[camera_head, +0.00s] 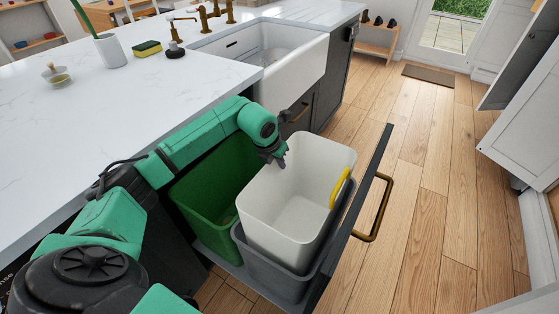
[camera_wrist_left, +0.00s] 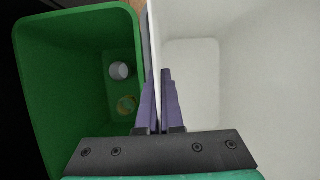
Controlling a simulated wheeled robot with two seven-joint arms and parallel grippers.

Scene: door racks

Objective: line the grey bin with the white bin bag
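The white bin bag (camera_head: 285,215) stands open like a stiff box, with a yellow strip (camera_head: 340,188) on its right side. Its lower part is inside the grey bin (camera_head: 262,268), and its upper part stands well above the grey rim. My left gripper (camera_head: 280,160) is at the bag's back left rim. In the left wrist view, the gripper's purple fingers (camera_wrist_left: 160,90) are close together on either side of the bag's thin wall (camera_wrist_left: 190,90). The bag's base inside the grey bin is hidden. My right gripper is not in view.
A green bin (camera_head: 205,195) stands left of the grey bin in the pulled-out drawer; small items lie in its bottom (camera_wrist_left: 120,75). The drawer front (camera_head: 360,200) with its brass handle (camera_head: 375,210) is at the right. The white counter (camera_head: 110,120) edges the drawer; the wooden floor (camera_head: 430,220) is clear.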

